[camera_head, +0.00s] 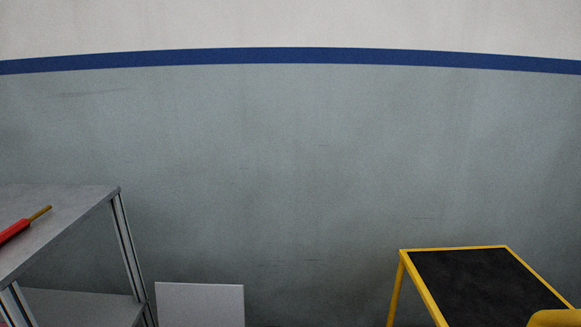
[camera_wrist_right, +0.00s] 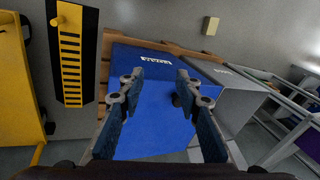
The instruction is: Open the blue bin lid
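The blue bin (camera_wrist_right: 150,130) fills the middle of the right wrist view, with a pale label near its far edge. Its broad blue face lies beyond my right gripper (camera_wrist_right: 158,84). That gripper is open, with its two fingers apart and nothing between them. The fingers overlap the blue face in the picture; I cannot tell whether they touch it. The fingers hide parts of the bin's sides, and I cannot make out a lid seam or handle. The blue bin does not show in the head view, and neither does my left gripper.
A grey bin (camera_wrist_right: 228,92) stands right beside the blue one, and wooden slats (camera_wrist_right: 107,60) show around them. A yellow-and-black striped panel (camera_wrist_right: 72,55) lies at left. The head view shows a grey shelf (camera_head: 75,215), a pale grey panel (camera_head: 200,305) and a yellow-framed black platform (camera_head: 485,285).

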